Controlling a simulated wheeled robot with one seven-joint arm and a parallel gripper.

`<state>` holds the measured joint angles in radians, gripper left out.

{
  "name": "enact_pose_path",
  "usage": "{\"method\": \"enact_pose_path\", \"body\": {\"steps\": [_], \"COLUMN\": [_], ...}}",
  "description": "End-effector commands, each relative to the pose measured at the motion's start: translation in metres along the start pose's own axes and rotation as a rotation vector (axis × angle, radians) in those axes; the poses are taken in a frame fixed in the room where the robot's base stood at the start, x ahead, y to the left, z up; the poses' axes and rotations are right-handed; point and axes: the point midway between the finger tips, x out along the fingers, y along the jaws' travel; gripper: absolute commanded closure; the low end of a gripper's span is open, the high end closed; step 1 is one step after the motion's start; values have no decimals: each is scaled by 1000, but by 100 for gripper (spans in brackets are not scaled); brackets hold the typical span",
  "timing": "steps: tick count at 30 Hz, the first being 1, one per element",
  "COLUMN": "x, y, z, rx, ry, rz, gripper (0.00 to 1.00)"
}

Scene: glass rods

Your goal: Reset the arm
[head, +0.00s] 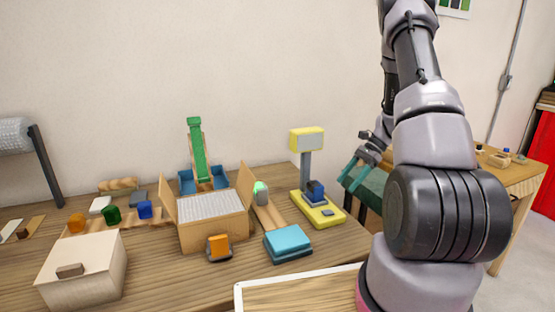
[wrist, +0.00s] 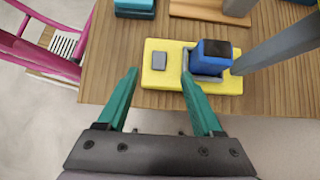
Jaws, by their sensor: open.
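My gripper (head: 360,172) is raised at the right of the table in the head view, beside the yellow scale-like stand. In the wrist view my gripper (wrist: 160,100) shows two teal fingers spread wide apart with nothing between them. Beyond the fingertips lies the yellow base (wrist: 161,57) of the stand, with a grey pad and a blue block (wrist: 210,58) in a grey holder. The same yellow stand (head: 307,140) shows in the head view with its post and head. My arm stands folded upward at the right of the head view.
The wooden table (head: 180,285) holds an open cardboard box (head: 215,232), a cream box (head: 85,270), a teal block stack (head: 288,243), an orange block (head: 218,247) and a green-and-blue stand (head: 197,150). A white-rimmed tray (head: 238,295) is at the front. Another table (head: 520,180) stands at right.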

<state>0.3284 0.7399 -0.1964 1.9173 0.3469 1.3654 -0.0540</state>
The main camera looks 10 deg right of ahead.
Motion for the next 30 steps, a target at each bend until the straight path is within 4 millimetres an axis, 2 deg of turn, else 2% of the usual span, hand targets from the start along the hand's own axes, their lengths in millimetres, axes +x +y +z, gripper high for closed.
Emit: {"method": "enact_pose_path", "body": {"steps": [2,5,9,14,21,30], "x": [-6,-21,-50,-78,-107,-127], "y": [-2,-4,-1,12,48,110], "z": [9,34,88,150,233,310], "rx": [-22,-83,-220,-387,-634,-935], "ry": [13,52,140,253,432,675], "rz": [-3,-11,-25,-44,-81,-151], "gripper": [32,32,32,32,32,32]}}
